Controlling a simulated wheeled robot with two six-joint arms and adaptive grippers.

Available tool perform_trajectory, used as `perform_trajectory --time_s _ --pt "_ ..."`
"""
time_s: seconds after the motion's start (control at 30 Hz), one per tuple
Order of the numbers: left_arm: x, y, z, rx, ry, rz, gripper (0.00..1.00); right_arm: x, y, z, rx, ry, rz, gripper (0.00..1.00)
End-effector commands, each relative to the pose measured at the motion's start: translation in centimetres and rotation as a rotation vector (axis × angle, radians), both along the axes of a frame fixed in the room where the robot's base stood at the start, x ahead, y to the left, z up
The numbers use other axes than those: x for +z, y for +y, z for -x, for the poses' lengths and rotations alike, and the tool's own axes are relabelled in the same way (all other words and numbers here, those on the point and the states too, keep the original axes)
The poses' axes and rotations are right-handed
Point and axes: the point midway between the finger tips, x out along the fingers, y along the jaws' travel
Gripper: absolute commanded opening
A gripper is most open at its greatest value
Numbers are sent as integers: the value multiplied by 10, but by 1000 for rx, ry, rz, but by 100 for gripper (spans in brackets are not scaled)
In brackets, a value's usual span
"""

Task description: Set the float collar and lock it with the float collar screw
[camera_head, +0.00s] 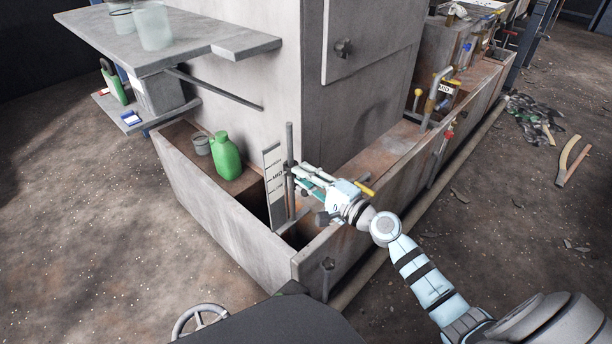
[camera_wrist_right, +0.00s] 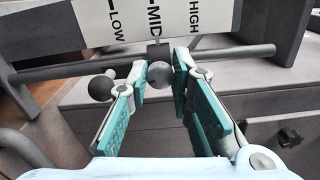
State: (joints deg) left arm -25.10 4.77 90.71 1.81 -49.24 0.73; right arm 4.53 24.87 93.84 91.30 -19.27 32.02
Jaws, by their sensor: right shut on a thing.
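An upright grey rod (camera_head: 290,180) stands beside a pale scale plate (camera_head: 273,170) marked MID and LOW. In the right wrist view the same rod (camera_wrist_right: 230,53) runs across the picture, past the LOW, MID and HIGH marks of the plate (camera_wrist_right: 212,18). A small dark collar (camera_wrist_right: 159,52) sits around the rod close to the MID mark. A round grey knob, seemingly the float collar screw (camera_wrist_right: 157,76), lies between the fingertips of my right gripper (camera_head: 298,177), which is shut on it. My left gripper is out of view.
A second dark ball (camera_wrist_right: 100,88) is just left of the fingers in the wrist view. A green jug (camera_head: 225,157) and a grey cup (camera_head: 201,144) stand on the trough ledge. A tall metal housing (camera_head: 240,90) rises behind. The trough wall (camera_head: 215,215) is close below.

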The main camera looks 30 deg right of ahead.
Motion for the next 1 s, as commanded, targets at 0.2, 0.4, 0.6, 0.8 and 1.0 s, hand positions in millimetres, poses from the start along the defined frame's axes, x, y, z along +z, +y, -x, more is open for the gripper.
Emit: perform_trajectory --time_s 0.2,0.4,0.6,0.8,1.0 --pt "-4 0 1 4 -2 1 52 0 0 0 -1 22 -65 0" --pt "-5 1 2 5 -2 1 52 0 0 0 -1 28 -82 0" --pt "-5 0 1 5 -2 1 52 0 0 0 -1 28 -83 0" --pt "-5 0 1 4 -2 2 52 0 0 0 0 29 -82 34" --pt "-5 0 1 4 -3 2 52 0 0 0 0 29 -82 41"
